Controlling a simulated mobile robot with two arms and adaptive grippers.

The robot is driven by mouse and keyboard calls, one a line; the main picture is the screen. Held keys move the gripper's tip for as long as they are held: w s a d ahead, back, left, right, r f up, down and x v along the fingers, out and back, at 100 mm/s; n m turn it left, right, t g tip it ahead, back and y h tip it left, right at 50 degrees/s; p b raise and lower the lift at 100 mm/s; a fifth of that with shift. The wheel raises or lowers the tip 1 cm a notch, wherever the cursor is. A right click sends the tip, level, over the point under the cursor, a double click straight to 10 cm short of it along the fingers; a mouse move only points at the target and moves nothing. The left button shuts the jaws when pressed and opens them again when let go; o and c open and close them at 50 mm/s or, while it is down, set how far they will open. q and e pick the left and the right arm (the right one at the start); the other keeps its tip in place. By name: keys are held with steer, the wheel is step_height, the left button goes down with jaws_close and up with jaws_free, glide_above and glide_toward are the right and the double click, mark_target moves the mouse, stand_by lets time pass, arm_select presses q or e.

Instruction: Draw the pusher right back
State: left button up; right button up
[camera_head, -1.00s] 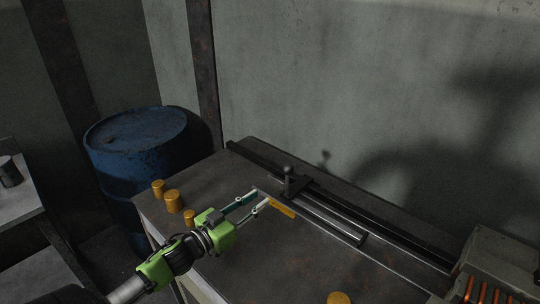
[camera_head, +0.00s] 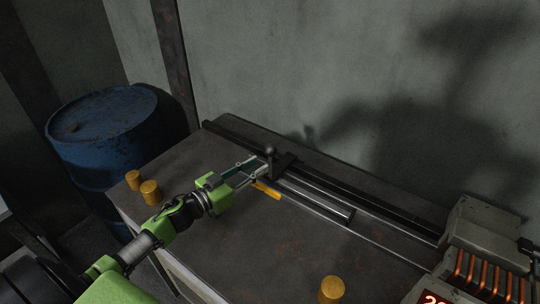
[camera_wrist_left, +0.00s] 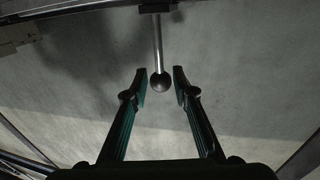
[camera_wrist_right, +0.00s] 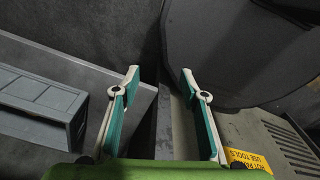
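The pusher (camera_head: 284,162) is a dark block with an upright ball-ended handle (camera_head: 270,152), on a long rail along the back of the bench. My left gripper (camera_head: 261,168) reaches in low from the left, its fingertips at the handle. In the left wrist view the handle's dark ball (camera_wrist_left: 160,83) sits between the open fingertips (camera_wrist_left: 160,76), with a narrow gap on each side. My right gripper (camera_wrist_right: 160,77) is open and empty in the right wrist view; it does not show in the head view.
A yellow strip (camera_head: 266,190) lies beside the rail. Brass cylinders stand on the bench at the left (camera_head: 150,193) and front (camera_head: 332,290). A heater with glowing orange coils (camera_head: 485,275) is at the right. A blue drum (camera_head: 105,135) stands left of the bench.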

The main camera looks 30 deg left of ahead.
mark_target(269, 158)
arm_select(q)
steer(key=x, duration=0.5)
steer(key=shift+w+d+r+p, duration=0.1)
steer(key=shift+r+p, duration=0.05)
steer(key=shift+p, duration=0.25)
steer(key=shift+w+d, duration=0.15)
steer(key=shift+w, duration=0.35)
jaws_close()
